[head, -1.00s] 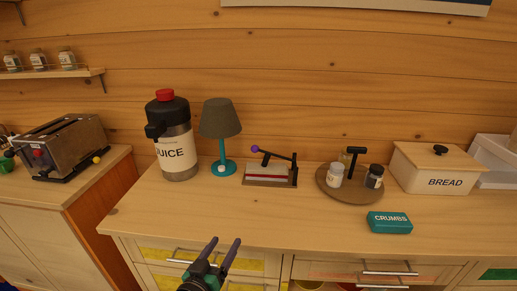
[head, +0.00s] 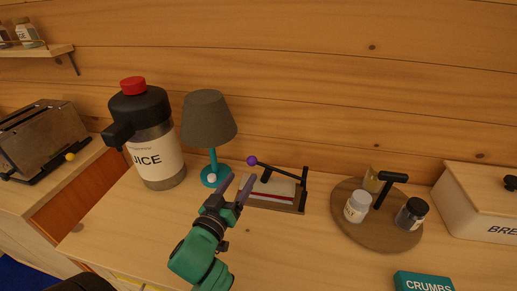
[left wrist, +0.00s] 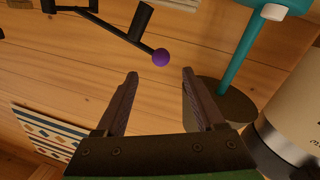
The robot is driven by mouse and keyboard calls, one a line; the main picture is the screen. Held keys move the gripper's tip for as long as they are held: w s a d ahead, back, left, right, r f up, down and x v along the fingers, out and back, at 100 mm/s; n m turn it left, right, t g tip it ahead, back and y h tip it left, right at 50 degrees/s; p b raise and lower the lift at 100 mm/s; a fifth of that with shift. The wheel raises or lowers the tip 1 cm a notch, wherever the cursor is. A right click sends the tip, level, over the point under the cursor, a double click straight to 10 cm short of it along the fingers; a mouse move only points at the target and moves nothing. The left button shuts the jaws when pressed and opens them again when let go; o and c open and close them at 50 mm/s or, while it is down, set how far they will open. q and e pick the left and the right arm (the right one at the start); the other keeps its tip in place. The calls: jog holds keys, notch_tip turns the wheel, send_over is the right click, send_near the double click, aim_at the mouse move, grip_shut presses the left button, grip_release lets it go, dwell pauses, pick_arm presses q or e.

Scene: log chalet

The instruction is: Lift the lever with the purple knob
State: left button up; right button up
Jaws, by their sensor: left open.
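The purple knob (head: 252,160) is at the left end of a black lever (head: 280,171). The lever is hinged at a dark post at the right end of a small press (head: 275,207) with a white and red block. The lever lies above the block, nearly level. My left gripper (head: 238,181) is open and empty, just in front of and below the knob in the head view. In the left wrist view, the knob (left wrist: 161,57) shows just beyond the gap between the open fingertips (left wrist: 160,75), not visibly touched. My right gripper is not in view.
A teal lamp (head: 208,120) and a juice dispenser (head: 158,160) stand left of the press. A round wooden tray (head: 345,222) with jars is to the right, with a bread box (head: 475,210) beyond it. A teal crumbs box (head: 422,282) lies at the front right.

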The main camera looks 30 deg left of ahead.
aim_at(250, 162)
pick_arm(q)
jog(key=w, duration=0.3)
jog(key=w+p, duration=0.1)
jog(key=w, duration=0.1)
jog(key=shift+a+r, duration=0.2)
jog(key=shift+r, duration=0.05)
jog(key=w, duration=0.6)
jog(key=shift+a+f+p, duration=0.25)
jog(key=shift+f+p, duration=0.1)
jog(key=shift+p, duration=0.05)
jog(key=shift+w, duration=0.55)
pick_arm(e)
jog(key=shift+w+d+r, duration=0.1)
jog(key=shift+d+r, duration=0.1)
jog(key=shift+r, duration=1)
pick_arm(q)
grip_shut()
jog(key=shift+f, duration=0.1)
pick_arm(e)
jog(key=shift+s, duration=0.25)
pick_arm(q)
jog(key=shift+f, duration=0.25)
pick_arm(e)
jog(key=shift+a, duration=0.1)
